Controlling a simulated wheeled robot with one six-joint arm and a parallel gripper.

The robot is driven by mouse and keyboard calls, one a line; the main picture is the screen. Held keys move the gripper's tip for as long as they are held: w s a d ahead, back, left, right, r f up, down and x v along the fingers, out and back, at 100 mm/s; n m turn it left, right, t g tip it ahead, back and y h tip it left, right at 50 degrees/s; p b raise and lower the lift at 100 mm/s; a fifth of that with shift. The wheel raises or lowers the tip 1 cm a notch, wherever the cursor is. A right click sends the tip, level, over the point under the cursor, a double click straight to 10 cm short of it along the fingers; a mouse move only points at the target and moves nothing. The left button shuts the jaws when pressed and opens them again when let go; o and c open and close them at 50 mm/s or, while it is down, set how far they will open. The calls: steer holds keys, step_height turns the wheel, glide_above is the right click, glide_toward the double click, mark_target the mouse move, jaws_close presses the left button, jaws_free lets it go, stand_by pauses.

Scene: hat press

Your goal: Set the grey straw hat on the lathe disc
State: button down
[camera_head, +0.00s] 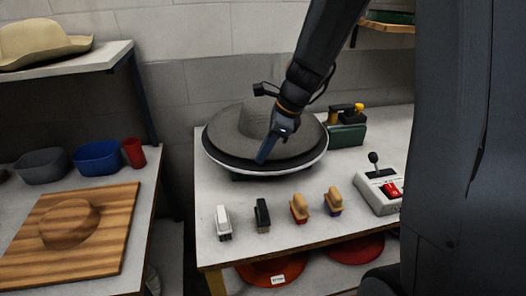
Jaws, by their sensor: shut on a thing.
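The grey straw hat (238,138) is at the lathe disc (310,162), over its dark top with the crown up. The disc is round with a pale rim and stands at the back of the right table. My gripper (264,156) comes down from above on the hat's front right and is shut on its brim. My wrist hides the right part of the crown. I cannot tell whether the brim rests fully on the disc or is slightly above it.
Several brushes (263,215) stand along the table's front. A control box (382,188) with a lever and red switch is at right, a green box (346,134) behind it. At left are a wooden hat block (70,224), bowls (97,158) and a beige hat (40,42).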

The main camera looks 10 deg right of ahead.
steer(key=shift+f, duration=0.1)
steer(key=c, duration=1.8)
jaws_free()
